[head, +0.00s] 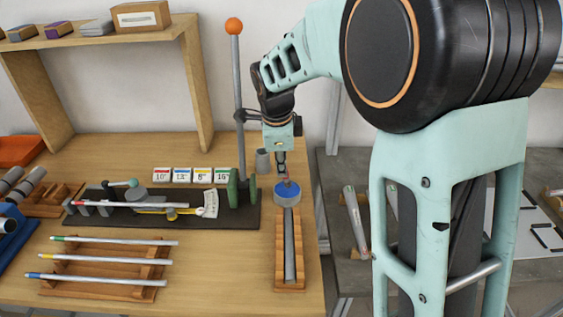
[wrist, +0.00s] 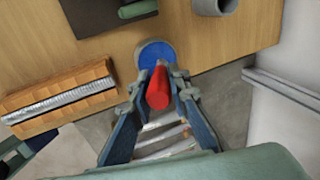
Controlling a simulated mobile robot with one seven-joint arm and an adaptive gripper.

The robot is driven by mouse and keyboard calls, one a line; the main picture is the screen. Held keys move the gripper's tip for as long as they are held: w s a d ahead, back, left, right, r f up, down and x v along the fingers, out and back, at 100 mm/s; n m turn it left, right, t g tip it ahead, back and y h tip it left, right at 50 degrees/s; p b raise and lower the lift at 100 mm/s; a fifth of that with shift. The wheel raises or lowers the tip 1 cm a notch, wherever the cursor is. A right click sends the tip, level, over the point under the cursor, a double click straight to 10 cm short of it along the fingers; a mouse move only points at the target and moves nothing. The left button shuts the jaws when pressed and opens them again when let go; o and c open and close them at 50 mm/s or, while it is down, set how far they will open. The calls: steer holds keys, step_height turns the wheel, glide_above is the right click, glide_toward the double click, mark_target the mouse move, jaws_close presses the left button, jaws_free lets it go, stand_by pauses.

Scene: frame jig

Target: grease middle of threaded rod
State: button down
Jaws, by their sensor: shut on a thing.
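The threaded rod (head: 290,245) is grey and ribbed and lies in a wooden cradle (head: 302,275) near the right edge of the bench. In the wrist view the rod (wrist: 60,103) is at left. A round blue-topped tin (head: 279,195) sits just behind the cradle; it is at top centre in the wrist view (wrist: 146,52). My gripper (head: 284,172) is shut on a red cylindrical handle (wrist: 158,92) and points down over the tin. The handle's lower end is hidden, so I cannot tell whether it touches the tin's contents.
A grey cup (head: 263,161) stands behind the tin. A dark jig base (head: 120,215) with an orange-topped post (head: 235,28) is to the left. Several labelled boxes (head: 182,174) stand behind it. A wooden rack (head: 100,290) holds colour-tipped rods at front left.

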steer(key=shift+f+b, duration=0.6)
steer(key=shift+b, duration=0.1)
stand_by(2.3)
steer(key=shift+r+p, duration=2.15)
steer(key=shift+r, duration=1.4)
steer(key=shift+d, duration=0.1)
